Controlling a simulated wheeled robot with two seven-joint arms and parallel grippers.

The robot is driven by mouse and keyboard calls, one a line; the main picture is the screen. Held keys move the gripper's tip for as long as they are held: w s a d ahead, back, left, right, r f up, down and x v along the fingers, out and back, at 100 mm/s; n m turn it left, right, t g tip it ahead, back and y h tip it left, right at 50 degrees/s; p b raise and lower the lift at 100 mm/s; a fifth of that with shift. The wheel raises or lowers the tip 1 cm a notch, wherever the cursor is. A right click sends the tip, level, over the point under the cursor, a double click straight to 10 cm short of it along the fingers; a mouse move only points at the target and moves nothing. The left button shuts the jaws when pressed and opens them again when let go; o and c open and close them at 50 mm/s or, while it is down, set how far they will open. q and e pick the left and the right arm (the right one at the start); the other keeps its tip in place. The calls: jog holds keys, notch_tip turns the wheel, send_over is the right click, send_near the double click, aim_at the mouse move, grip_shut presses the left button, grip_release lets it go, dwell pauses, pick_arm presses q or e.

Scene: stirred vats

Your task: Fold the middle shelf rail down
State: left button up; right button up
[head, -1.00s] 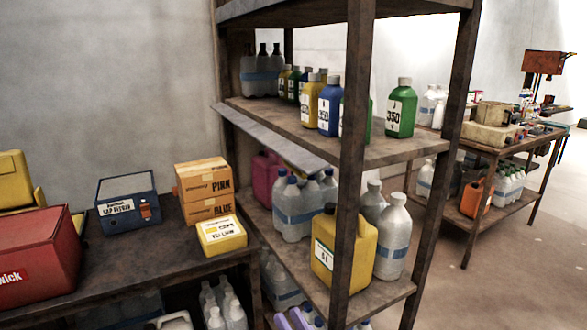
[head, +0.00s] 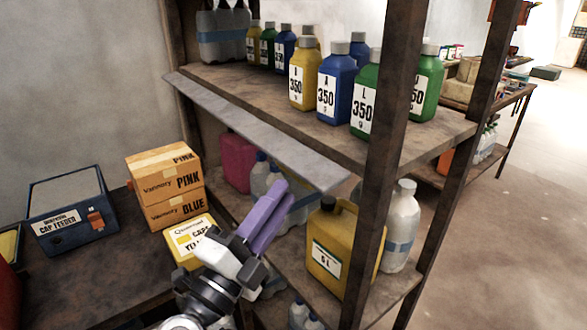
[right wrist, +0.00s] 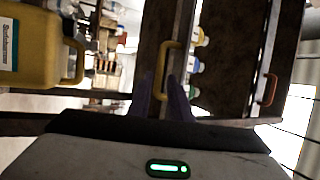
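The middle shelf rail is a long grey strip (head: 250,128) along the aisle-side edge of the middle shelf (head: 225,82) in the head view. Its broad face shows, and I cannot tell its exact tilt. My right gripper (head: 270,207), with purple fingers, is in front of and below the rail's near half, apparently empty. In the right wrist view a brown board with a yellow loop handle (right wrist: 164,72) is straight ahead, probably the rail. The fingers (right wrist: 160,88) overlap the handle in that picture, with a narrow gap between them; contact is unclear. My left gripper is not in view.
Several coloured bottles (head: 336,82) stand on the middle shelf behind the rail. A yellow canister (head: 335,250) stands on the shelf below. Cartons (head: 165,185) and a blue cap feeder (head: 70,208) sit on the bench at left. A post (head: 390,150) rises at the near corner.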

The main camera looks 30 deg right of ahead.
aim_at(296, 175)
jog(key=p+x, duration=0.1)
jog(key=x, duration=0.5)
jog(key=shift+w+d, duration=0.1)
jog(key=shift+d, duration=0.05)
jog(key=shift+c, duration=0.5)
grip_shut()
